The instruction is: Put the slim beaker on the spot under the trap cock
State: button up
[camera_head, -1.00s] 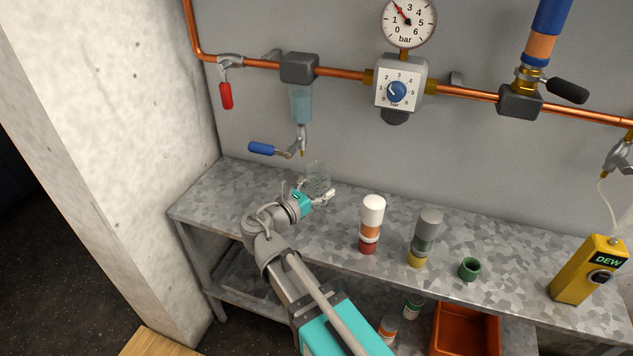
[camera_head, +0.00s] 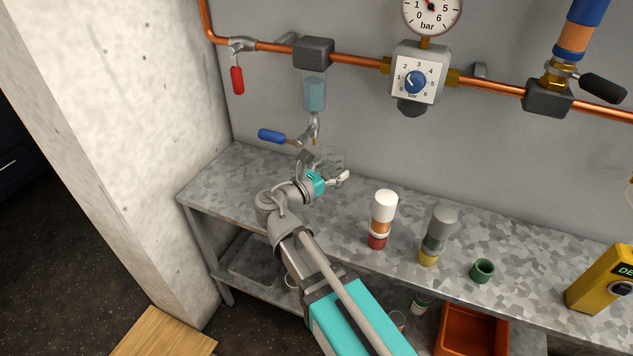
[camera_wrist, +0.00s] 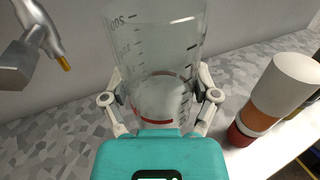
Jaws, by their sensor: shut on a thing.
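My gripper (camera_head: 328,171) is shut on a clear glass beaker (camera_wrist: 158,60) with printed graduations and a red mark low on its wall. The beaker is upright between the two fingers in the wrist view. In the head view the beaker (camera_head: 333,155) is faint and partly hidden by my gripper. The trap cock (camera_head: 313,130), with a blue lever and a small brass outlet, hangs below the trap's clear bowl (camera_head: 314,93). The beaker is to the right of this outlet in both views. I cannot tell whether it touches the bench. The spot under the cock is not clearly visible.
The speckled metal bench (camera_head: 215,180) is clear at its left end. A white-capped bottle (camera_head: 382,218), a grey-capped bottle (camera_head: 438,236) and a green cup (camera_head: 482,270) stand to the right. A concrete pillar (camera_head: 130,120) borders the left.

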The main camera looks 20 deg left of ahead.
jog(key=s+a+f+b, duration=0.1)
jog(key=a+f+b, duration=0.1)
jog(key=a+f, duration=0.1)
jog(key=s+a+f+b, duration=0.2)
jog(key=a+f+b, duration=0.1)
jog(key=s+a+f+b, duration=0.2)
jog(key=a+b, duration=0.1)
jog(key=shift+a+f, duration=0.35)
jog(key=shift+f, duration=0.05)
jog(key=shift+s+a+f+b, duration=0.2)
jog(key=shift+s+a+b, duration=0.2)
jog(key=shift+b, duration=0.1)
jog(key=w, duration=0.6)
jog(key=w+d, duration=0.1)
jog(key=w, duration=1.1)
jog(key=shift+d, duration=0.15)
jog(key=shift+f+b, duration=1.7)
jog(key=shift+f, duration=0.05)
